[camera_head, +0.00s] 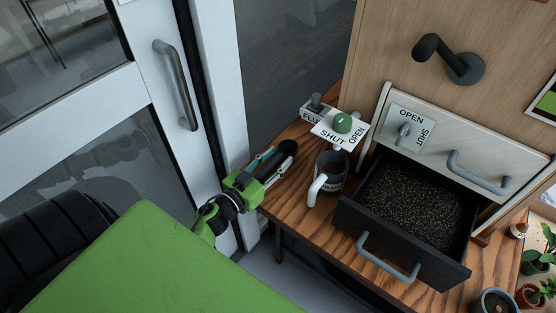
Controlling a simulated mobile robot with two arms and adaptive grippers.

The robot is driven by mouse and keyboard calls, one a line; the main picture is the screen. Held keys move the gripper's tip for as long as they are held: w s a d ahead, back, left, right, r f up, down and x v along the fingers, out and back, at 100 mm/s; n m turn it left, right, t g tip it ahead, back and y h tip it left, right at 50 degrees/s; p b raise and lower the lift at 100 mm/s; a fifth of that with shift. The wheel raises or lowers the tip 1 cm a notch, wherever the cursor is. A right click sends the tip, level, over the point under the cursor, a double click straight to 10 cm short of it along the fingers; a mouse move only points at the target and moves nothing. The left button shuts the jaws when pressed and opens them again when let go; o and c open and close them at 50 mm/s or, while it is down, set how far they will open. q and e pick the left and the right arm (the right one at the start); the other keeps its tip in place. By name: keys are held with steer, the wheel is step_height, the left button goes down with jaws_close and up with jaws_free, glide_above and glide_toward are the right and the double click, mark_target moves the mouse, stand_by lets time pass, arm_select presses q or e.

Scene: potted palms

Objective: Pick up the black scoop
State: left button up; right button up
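The black scoop (288,147) is at the left edge of the wooden table, its dark round bowl pointing away from me. My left gripper (270,166), green with grey fingers, reaches in from the left right at the scoop. Its two fingers are apart, with the dark handle seeming to run between them. I cannot tell whether they press on it or whether the scoop touches the table. My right gripper is not in view.
A dark mug (331,172) with a white handle stands just right of the gripper. Behind it is a green knob (342,122) on a SHUT/OPEN plate. An open drawer (457,270) of dark granules juts out at right. A glass door with a handle (176,84) is at left.

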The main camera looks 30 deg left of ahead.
arm_select(q)
jaws_close()
steer(key=shift+r, duration=0.1)
